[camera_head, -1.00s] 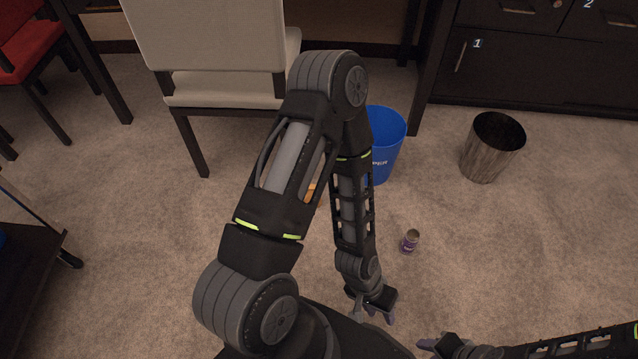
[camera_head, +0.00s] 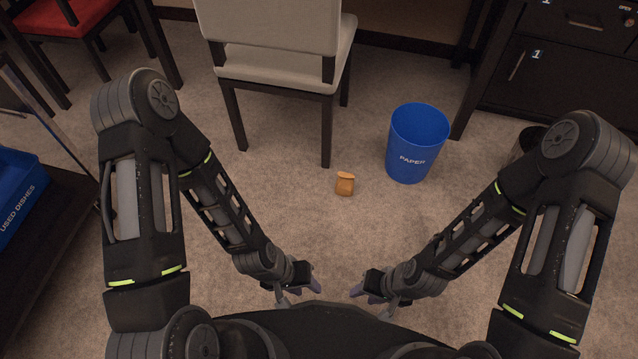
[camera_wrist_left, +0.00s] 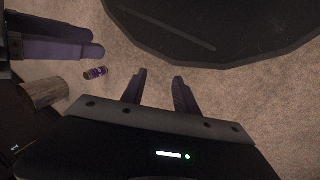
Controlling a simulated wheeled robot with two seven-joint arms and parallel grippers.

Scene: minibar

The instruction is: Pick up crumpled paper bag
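The crumpled paper bag (camera_head: 345,184) is a small orange-brown pouch on the carpet, in the head view left of the blue bin and in front of the chair. Nothing covers it there. My left gripper (camera_head: 300,293) is low in the picture, nearer to me than the bag and apart from it. In the left wrist view its two fingers (camera_wrist_left: 160,90) stand apart with only carpet between them. My right gripper (camera_head: 372,298) is just right of the left one, also apart from the bag, and its fingers look spread and empty. The bag is not in the left wrist view.
A blue paper bin (camera_head: 415,150) stands right of the bag, and a cream chair (camera_head: 275,68) behind it. A used-dishes tub (camera_head: 20,200) is at the left edge. Carpet around the bag is clear.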

